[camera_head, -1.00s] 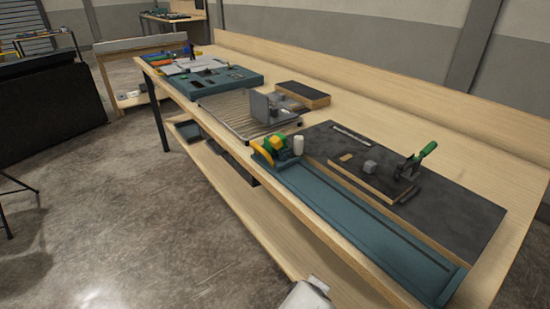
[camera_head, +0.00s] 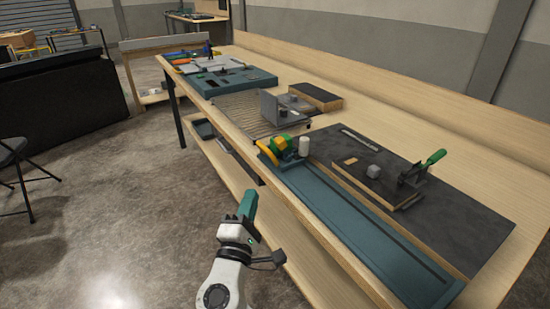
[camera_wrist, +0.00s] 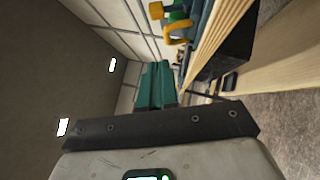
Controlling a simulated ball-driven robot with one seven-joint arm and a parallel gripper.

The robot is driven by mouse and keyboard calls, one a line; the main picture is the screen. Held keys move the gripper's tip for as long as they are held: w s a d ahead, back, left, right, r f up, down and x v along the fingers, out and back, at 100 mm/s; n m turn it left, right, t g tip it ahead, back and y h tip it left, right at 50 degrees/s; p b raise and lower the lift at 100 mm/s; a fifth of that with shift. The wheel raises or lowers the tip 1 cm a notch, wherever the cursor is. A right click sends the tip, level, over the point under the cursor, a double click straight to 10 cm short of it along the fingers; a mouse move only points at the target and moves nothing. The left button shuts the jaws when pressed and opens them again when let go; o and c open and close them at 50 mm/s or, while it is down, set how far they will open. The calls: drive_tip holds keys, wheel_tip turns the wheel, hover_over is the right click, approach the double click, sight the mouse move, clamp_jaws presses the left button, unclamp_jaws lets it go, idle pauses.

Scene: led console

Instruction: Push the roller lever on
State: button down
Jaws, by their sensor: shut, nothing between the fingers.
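A green and yellow device (camera_head: 277,150) sits at the near left end of a long teal tray (camera_head: 350,228), with a pale cylinder (camera_head: 304,146) beside it. I cannot tell for sure which part is the roller lever. In the wrist view, a yellow looped part (camera_wrist: 178,30) shows at the top, with green beside it. My gripper (camera_head: 249,204) has teal fingers and is shut and empty. It is in front of the bench edge, apart from the device and nearer to me. The fingers also show in the wrist view (camera_wrist: 157,85).
The wooden bench (camera_head: 420,135) carries a dark mat (camera_head: 460,207) with a green-handled clamp (camera_head: 432,160) at the right. Behind the device are a wire rack (camera_head: 240,112) with a grey bracket and a teal tray with cutouts.

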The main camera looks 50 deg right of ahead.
drive_tip(key=p, duration=0.2)
approach(276, 145)
drive_tip(key=w, duration=0.3)
drive_tip(key=shift+s+d+r+p, duration=0.1)
drive_tip(key=shift+d+r+p, duration=0.2)
drive_tip(key=shift+d, duration=0.85)
drive_tip(key=shift+s+d+r+p, duration=0.1)
drive_tip(key=shift+d+r, duration=0.35)
drive_tip(key=shift+d, duration=0.75)
